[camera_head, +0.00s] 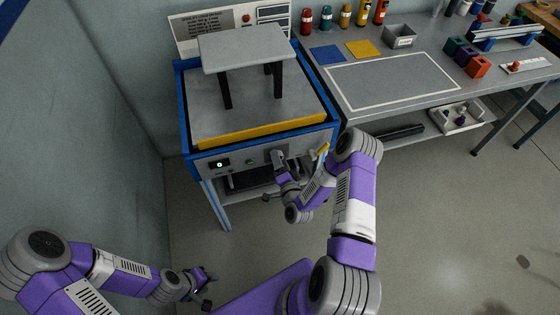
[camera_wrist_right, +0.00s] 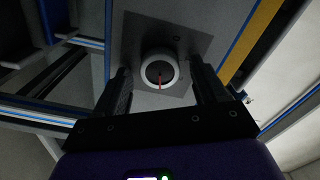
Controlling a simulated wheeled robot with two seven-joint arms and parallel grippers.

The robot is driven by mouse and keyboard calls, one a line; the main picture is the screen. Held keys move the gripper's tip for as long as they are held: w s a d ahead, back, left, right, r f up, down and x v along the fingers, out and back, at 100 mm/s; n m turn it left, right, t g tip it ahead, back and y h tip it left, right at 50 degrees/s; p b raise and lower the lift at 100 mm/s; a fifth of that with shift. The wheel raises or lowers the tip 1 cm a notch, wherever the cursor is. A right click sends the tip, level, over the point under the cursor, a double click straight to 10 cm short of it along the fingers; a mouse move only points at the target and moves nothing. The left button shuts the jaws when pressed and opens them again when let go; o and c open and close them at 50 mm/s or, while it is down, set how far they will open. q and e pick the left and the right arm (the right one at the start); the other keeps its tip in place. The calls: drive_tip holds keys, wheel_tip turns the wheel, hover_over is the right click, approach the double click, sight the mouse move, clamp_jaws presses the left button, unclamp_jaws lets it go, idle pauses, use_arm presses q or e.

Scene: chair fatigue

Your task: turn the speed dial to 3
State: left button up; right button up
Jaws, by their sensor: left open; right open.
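The speed dial (camera_wrist_right: 150,72) is a round knob with a pale rim, a dark centre and a red pointer line, on a grey plate (camera_wrist_right: 190,40) in the right wrist view. Its numbers are too small and dark to read. My right gripper (camera_wrist_right: 161,68) is open, with one finger on each side of the dial in that view; I cannot tell whether they touch it. In the head view my right gripper (camera_head: 280,172) is at the machine's front panel (camera_head: 205,167) and hides the dial. My left gripper (camera_head: 203,283) is open and empty at the lower left, away from the machine.
The blue-framed machine (camera_head: 187,110) carries a grey stool-like seat (camera_head: 245,45) with dark legs. Its front panel has a small display (camera_head: 219,164) and a green button (camera_head: 250,162). A grey workbench (camera_head: 390,80) stands to the right. A wall is at the left.

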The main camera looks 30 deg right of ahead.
drive_tip(key=shift+s, duration=0.1)
drive_tip(key=p+v, duration=0.1)
drive_tip(key=v, duration=0.6)
drive_tip(key=shift+s, duration=0.2)
drive_tip(key=shift+a, duration=0.15)
drive_tip(key=s+a+f+n+g+y+p, duration=0.1)
drive_tip(key=a+f+n+g+y, duration=0.25)
drive_tip(key=a, duration=0.25)
drive_tip(key=s+a+f+n+g+y, duration=0.1)
drive_tip(key=a+f+n+g+y, duration=0.25)
drive_tip(key=a+n+g, duration=0.2)
drive_tip(key=s+a+n+g, duration=0.2)
drive_tip(key=s+a+g, duration=0.1)
drive_tip(key=s, duration=0.3)
drive_tip(key=s+a+n+g+y, duration=0.1)
drive_tip(key=s+a+n+g, duration=0.1)
drive_tip(key=s+a+g, duration=0.2)
drive_tip(key=s+g, duration=0.1)
drive_tip(key=s, duration=0.2)
